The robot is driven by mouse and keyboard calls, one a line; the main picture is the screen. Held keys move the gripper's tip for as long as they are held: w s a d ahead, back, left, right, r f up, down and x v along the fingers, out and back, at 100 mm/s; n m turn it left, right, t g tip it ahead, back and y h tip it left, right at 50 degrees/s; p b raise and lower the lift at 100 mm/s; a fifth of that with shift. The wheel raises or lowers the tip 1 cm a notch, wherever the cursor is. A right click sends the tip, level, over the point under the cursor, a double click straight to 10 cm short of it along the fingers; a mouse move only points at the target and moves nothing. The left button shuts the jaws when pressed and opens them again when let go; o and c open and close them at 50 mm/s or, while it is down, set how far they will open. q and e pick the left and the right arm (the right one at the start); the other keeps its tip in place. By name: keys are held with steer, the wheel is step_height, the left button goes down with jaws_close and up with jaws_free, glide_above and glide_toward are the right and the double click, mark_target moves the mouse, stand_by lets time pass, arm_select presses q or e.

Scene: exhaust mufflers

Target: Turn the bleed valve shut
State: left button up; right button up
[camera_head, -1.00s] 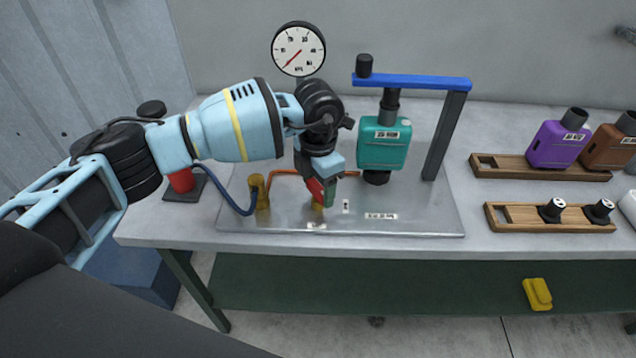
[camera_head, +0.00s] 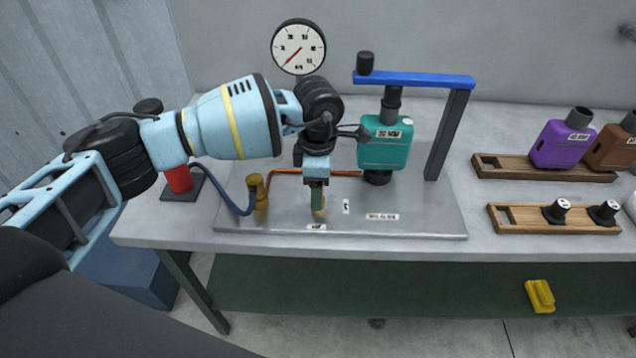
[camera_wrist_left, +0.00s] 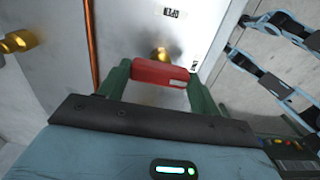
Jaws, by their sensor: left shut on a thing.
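The bleed valve shows in the left wrist view as a red handle (camera_wrist_left: 158,73) on a brass stem (camera_wrist_left: 161,53). My left gripper (camera_wrist_left: 157,80) is shut on this handle, with one green finger at each end of it. In the head view my left gripper (camera_head: 317,208) points down at the metal plate (camera_head: 420,222). There its fingers hide the red handle, and only a bit of brass shows beside them. My right gripper is in neither view.
A pressure gauge (camera_head: 298,47) stands behind my left wrist. A teal muffler (camera_head: 386,145) sits under a blue clamp bar (camera_head: 420,81) to the right. A brass fitting (camera_head: 258,190) with a blue hose is left of the gripper. Wooden racks (camera_head: 550,218) stand on the right.

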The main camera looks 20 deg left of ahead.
arm_select(q)
steer(key=shift+r, duration=0.1)
stand_by(0.3)
steer(key=o, duration=1)
step_height(320, 180, up, 8)
steer(key=shift+f, duration=0.15)
